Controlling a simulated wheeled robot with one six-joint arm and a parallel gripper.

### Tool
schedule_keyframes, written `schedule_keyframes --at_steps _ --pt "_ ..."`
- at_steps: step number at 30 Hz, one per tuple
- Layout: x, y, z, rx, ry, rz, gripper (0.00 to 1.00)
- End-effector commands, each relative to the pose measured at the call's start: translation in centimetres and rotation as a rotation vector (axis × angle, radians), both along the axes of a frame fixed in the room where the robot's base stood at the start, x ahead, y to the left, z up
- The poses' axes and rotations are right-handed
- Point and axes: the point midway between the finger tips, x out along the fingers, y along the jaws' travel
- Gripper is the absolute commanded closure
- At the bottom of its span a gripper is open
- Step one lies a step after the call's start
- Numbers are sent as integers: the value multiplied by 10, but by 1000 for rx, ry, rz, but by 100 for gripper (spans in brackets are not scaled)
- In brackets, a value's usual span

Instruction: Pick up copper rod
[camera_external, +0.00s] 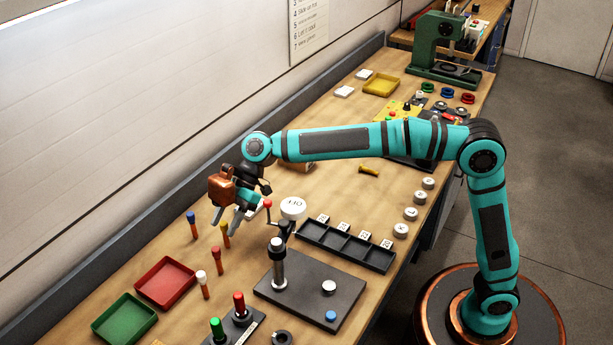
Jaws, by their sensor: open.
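Several thin copper-brown rods with coloured tops stand upright on the wooden bench: one with a blue top (193,229), one with a yellow top (226,239) and one with a white top (204,289). I cannot tell which of them the task means. My gripper (221,226) points down over the bench, open, with nothing visible between its fingers. In the picture, its fingertips lie between the blue-topped and yellow-topped rods, close to the yellow one. I cannot tell whether they touch it.
A red tray (166,284) and a green tray (124,320) lie at the front left. A dark plate (320,287) with a post and lever stands right of the rods, with a black compartment tray (345,247) behind. A dark ledge runs along the wall.

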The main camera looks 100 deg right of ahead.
Motion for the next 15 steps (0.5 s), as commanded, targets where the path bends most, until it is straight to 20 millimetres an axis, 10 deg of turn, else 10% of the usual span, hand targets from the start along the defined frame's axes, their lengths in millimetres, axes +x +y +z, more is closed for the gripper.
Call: schedule_keyframes --at_steps 15 --pt "17 14 -25 -1 0 -1 61"
